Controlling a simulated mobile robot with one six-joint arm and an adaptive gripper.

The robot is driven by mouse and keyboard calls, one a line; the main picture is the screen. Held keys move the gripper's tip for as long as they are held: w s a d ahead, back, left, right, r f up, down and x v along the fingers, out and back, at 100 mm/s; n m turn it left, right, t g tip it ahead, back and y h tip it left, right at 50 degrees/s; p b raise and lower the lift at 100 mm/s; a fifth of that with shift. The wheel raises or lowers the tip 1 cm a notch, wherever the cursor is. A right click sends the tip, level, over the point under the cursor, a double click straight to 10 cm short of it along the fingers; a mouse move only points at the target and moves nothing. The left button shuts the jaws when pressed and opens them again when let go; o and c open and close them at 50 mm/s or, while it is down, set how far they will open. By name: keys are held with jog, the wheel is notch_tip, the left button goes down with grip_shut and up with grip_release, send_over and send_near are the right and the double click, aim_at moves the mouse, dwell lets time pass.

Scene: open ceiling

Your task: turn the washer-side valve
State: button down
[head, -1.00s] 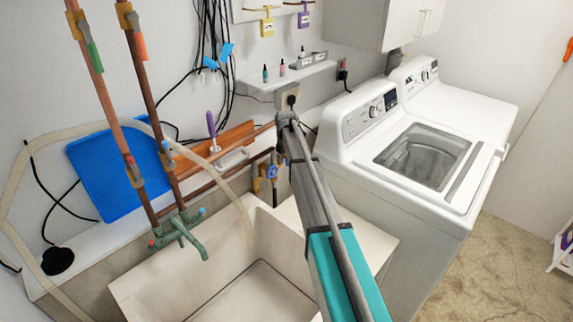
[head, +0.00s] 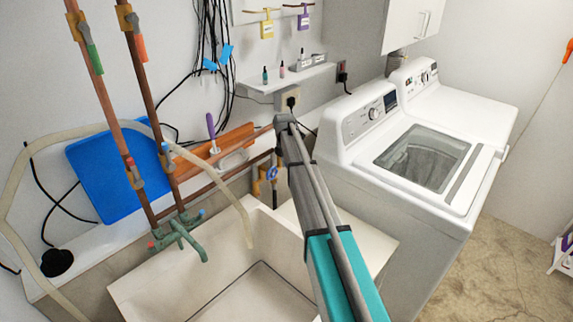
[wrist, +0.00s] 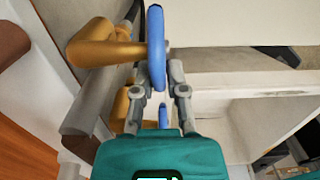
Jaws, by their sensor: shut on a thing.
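A brass valve (wrist: 95,45) with a blue handle (wrist: 156,48), seen nearly edge-on, is at the upper left of the wrist view. My gripper (wrist: 161,72) is shut on this blue handle, with one grey finger on each side. A second, smaller blue piece (wrist: 163,115) shows lower down between the fingers, partly hidden by the gripper's teal body. In the head view, a blue handle (head: 272,173) on brass fittings (head: 258,178) shows on the wall, left of my arm and near the washer. My arm hides the gripper there.
A sink (head: 235,285) with a green faucet (head: 180,232) lies below and left of my arm. A white washer (head: 400,215) stands right of it. Copper pipes (head: 140,85), a hose (head: 235,195) and an orange board (head: 215,148) crowd the wall. Floor is open at right.

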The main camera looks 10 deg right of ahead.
jog(key=shift+s+a+f+t+h+b, duration=0.15)
jog(key=shift+f+t+h+b, duration=0.35)
jog(key=shift+t+h+b, duration=0.45)
jog(key=shift+h, duration=0.85)
jog(key=shift+w, duration=0.2)
jog(key=c, duration=0.7)
grip_release()
jog(key=shift+r+y, duration=0.15)
jog(key=shift+y, duration=0.25)
